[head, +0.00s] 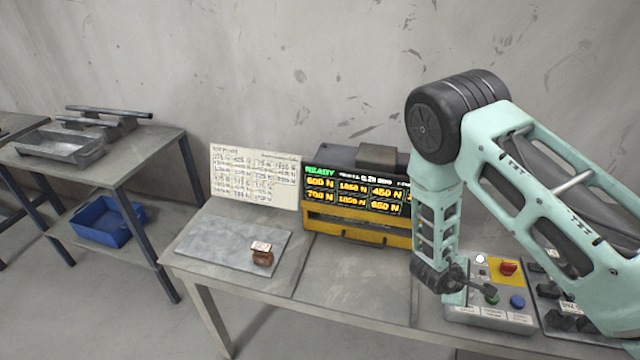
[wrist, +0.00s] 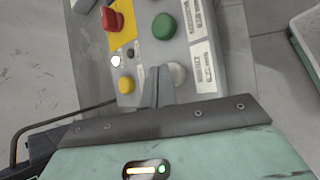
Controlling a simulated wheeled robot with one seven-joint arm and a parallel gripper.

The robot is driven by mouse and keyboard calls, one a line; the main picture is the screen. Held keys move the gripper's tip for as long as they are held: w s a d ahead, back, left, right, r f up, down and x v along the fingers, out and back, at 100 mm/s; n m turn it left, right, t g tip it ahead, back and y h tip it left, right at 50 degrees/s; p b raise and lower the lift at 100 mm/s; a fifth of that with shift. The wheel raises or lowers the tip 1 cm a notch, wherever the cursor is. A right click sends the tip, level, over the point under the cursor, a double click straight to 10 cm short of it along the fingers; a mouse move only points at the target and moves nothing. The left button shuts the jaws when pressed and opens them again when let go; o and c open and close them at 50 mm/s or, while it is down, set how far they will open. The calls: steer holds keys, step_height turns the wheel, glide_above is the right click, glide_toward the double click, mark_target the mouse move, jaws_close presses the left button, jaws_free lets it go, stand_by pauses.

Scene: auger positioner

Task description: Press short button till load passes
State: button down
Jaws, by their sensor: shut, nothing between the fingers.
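The wrist view also shows a yellow button (wrist: 126,85) and a pale grey button (wrist: 177,73). Label text is too small to read, so I cannot tell which is the short button. My gripper (wrist: 154,72) is shut and empty over the box, its tips between the yellow and pale grey buttons; contact cannot be judged. The load display (head: 355,190) reads READY above several N values.
A small brown block (head: 262,254) sits on a grey plate (head: 225,250) at the bench's left. A written sheet (head: 255,178) stands behind it. A dark device (head: 565,322) is right of the box. A side table with trays and a blue bin (head: 105,222) is far left.

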stand_by(0.3)
steer(key=shift+r+p, duration=0.55)
steer(key=shift+p, duration=0.2)
step_height(320, 180, up, 6)
steer(key=p, duration=0.6)
stand_by(1.1)
